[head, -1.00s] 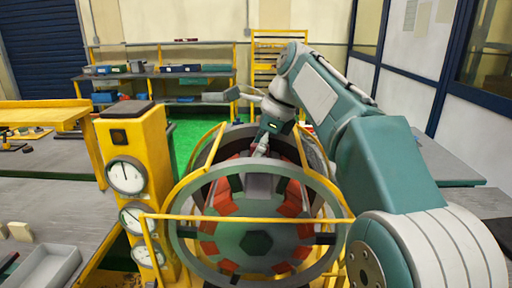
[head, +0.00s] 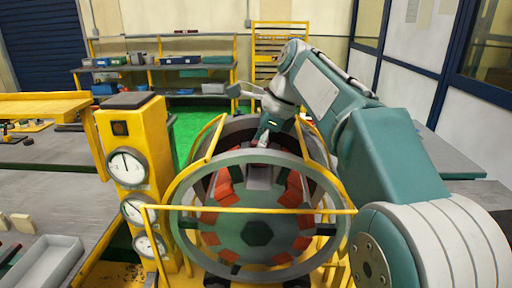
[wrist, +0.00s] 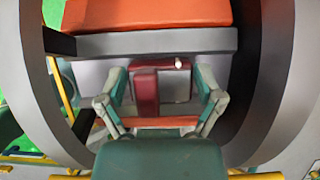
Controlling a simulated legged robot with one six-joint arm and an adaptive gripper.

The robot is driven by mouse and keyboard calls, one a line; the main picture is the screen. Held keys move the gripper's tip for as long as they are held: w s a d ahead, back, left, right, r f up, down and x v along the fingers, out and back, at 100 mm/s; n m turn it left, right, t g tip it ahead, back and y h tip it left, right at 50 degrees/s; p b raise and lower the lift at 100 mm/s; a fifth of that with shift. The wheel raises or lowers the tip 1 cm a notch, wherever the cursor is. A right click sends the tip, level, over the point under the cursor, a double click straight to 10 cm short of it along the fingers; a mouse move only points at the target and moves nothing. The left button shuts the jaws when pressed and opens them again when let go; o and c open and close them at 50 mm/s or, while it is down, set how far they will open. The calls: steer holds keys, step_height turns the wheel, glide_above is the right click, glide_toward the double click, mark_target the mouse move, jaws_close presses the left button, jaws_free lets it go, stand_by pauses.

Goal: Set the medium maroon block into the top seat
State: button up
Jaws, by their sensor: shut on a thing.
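The maroon block (wrist: 147,92) shows between the fingers of my gripper (wrist: 162,96) in the wrist view. My gripper is shut on it, though part of the block's outline is hard to make out. In the head view my gripper (head: 262,141) reaches down at the top of the stator, behind its front ring (head: 185,190). The top seat (head: 259,178) is a grey gap between red-orange blocks, just below the gripper. The block cannot be made out in the head view. Whether it touches the seat cannot be told.
A large orange block (wrist: 150,15) on a grey ledge lies close beyond the fingers in the wrist view. Curved stator walls stand on both sides. A yellow gauge post (head: 135,170) stands left of the stator, and yellow rails (head: 250,208) cross its front.

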steer(key=shift+f, duration=0.15)
steer(key=o, duration=1.1)
steer(key=shift+c, duration=0.2)
steer(key=shift+v, duration=3.65)
